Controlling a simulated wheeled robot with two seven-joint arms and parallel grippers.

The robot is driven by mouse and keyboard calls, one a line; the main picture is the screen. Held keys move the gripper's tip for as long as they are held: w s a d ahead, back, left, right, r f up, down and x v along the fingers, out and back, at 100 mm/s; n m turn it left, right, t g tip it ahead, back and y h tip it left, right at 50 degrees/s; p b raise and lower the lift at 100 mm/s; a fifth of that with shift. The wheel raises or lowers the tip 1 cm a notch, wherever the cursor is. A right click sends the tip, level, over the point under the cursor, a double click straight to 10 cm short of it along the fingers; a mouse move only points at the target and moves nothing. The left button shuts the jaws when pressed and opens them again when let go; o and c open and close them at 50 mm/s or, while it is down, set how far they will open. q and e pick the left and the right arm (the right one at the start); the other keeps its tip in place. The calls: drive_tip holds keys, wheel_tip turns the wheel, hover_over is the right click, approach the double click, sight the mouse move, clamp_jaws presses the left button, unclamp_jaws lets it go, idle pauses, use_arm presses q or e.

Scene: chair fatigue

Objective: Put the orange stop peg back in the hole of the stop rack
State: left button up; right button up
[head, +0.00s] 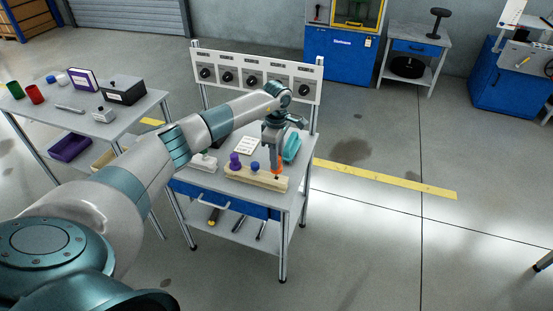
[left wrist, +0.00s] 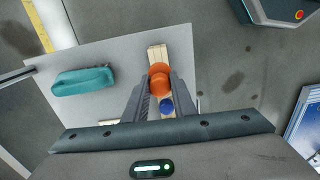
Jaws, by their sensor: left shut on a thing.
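The orange stop peg (head: 280,160) is between the fingers of my left gripper (head: 276,170), which points down over the right end of the stop rack. In the left wrist view the peg's round orange top (left wrist: 159,77) shows between the fingertips (left wrist: 159,90). The stop rack (head: 245,177) is a pale wooden bar on the small table; part of it shows in the left wrist view (left wrist: 156,52). Whether the peg's lower end is in a hole or above it I cannot tell. My right gripper is not in view.
A purple peg (head: 235,161) and a blue peg (head: 255,165) stand in the rack, left of my gripper. A teal object (head: 292,147) lies behind it on the table. A panel with several black knobs (head: 254,78) rises at the table's back edge.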

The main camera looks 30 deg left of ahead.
use_arm(q)
drive_tip(key=shift+a+f+b, duration=0.15)
drive_tip(key=shift+f+b, duration=0.15)
idle(0.4)
